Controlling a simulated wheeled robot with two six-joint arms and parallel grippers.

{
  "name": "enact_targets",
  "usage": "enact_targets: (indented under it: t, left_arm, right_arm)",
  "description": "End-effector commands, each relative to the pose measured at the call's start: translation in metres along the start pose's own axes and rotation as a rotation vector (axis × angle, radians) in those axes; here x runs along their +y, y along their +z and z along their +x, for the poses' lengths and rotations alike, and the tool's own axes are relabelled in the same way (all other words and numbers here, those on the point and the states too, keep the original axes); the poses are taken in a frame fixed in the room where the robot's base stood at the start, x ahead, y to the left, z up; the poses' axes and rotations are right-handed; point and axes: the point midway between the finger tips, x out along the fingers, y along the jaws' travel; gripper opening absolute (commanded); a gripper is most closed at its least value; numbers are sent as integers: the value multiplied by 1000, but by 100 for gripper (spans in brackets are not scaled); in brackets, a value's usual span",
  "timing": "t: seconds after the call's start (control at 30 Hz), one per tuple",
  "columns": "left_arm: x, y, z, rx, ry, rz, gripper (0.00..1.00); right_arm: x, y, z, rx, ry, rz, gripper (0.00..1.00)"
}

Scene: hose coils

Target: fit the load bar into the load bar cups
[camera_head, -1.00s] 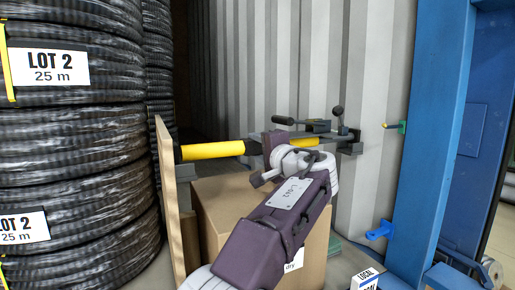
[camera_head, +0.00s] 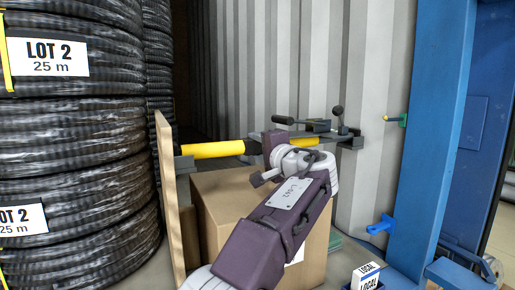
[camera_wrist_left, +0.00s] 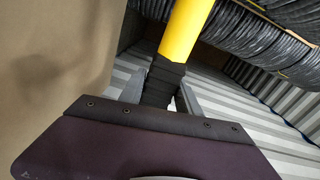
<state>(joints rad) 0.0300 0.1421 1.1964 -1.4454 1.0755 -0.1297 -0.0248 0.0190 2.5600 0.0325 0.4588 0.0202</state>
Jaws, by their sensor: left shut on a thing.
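The load bar (camera_head: 213,149) is a yellow tube with black parts, lying about level above a cardboard box. My left gripper (camera_head: 268,146) is shut on its black section, which also shows between the fingers in the left wrist view (camera_wrist_left: 163,82). The bar's left end is at a grey cup (camera_head: 184,165) on the plywood board; I cannot tell whether it is seated. Its right end, with dark levers and a black knob, is close to the grey cup (camera_head: 352,141) at the corrugated wall; contact is unclear. My right gripper is out of view.
The cardboard box (camera_head: 232,198) stands under the bar beside the upright plywood board (camera_head: 166,190). Stacked black hose coils (camera_head: 75,125) fill the left. A blue door frame (camera_head: 440,130) stands at right. A small box marked LOCAL (camera_head: 366,277) is at bottom right.

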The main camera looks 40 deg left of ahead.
Motion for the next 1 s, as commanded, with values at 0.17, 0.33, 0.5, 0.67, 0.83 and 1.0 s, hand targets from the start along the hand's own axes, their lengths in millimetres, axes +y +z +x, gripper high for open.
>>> enact_targets:
  t: [0.17,0.33,0.5,0.67,0.83,1.0]
  left_arm:
    - [-2,0,0,0,-3,-6,0]
    - [-2,0,0,0,-3,-5,0]
    - [-2,0,0,0,-2,-5,45]
    - [-1,0,0,0,-1,-3,65]
    - [4,0,1,-2,7,5,68]
    - [2,0,0,-1,5,4,73]
  right_arm:
    - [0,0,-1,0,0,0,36]
    - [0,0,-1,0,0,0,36]
    - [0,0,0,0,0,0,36]
    - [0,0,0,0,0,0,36]
    - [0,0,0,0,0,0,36]
    - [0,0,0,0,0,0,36]
